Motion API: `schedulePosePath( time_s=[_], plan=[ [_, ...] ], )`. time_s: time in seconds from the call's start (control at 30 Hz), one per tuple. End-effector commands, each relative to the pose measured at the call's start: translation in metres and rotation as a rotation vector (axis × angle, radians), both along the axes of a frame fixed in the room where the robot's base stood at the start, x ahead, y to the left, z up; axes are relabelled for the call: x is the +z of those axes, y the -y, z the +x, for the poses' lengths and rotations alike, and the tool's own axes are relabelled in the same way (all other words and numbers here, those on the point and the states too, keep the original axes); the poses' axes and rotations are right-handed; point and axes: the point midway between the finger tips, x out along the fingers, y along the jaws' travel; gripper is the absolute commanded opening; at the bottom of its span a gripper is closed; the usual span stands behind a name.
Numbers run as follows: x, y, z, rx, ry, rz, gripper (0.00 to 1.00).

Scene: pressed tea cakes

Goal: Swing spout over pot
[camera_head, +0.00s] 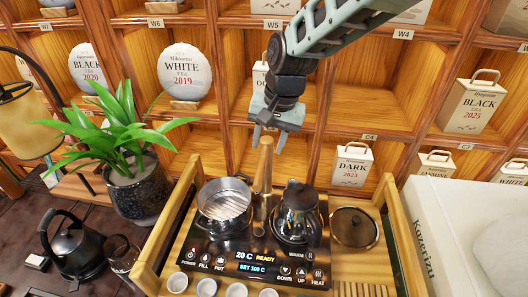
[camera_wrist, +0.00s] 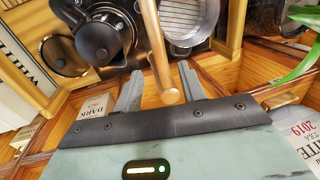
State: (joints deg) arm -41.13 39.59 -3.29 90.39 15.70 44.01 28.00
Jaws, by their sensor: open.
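The brass-coloured spout (camera_head: 264,172) rises between the open pot and the dark kettle and points back toward the shelves. It is beside the pot, not above it. In the wrist view the spout (camera_wrist: 157,50) ends in a rounded tip between my fingers. The metal pot (camera_head: 222,205) is open, with a striped grate-like inside; it also shows in the wrist view (camera_wrist: 187,22). My gripper (camera_head: 269,138) is open, pointing down at the spout's far end. In the wrist view my gripper (camera_wrist: 160,88) has a finger on either side of the tip, with gaps showing.
A dark kettle (camera_head: 297,212) stands right of the spout, with a round lid (camera_head: 354,228) beyond it. Shelves (camera_head: 385,100) are behind; a plant (camera_head: 125,130) is left.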

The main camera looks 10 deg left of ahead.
Motion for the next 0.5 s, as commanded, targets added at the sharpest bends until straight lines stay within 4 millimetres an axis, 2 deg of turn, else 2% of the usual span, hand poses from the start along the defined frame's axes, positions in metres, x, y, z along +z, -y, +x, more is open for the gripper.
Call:
schedulePosePath(
  time_s=[0.1, 0.23, 0.5],
  plan=[
    [-0.021, -0.004, -0.001, 0.001, -0.004, -0.003, 0.41],
    [-0.039, -0.008, -0.001, 0.001, -0.003, -0.001, 0.41],
    [-0.054, -0.011, 0.000, 0.001, -0.001, 0.000, 0.41]
  ],
)
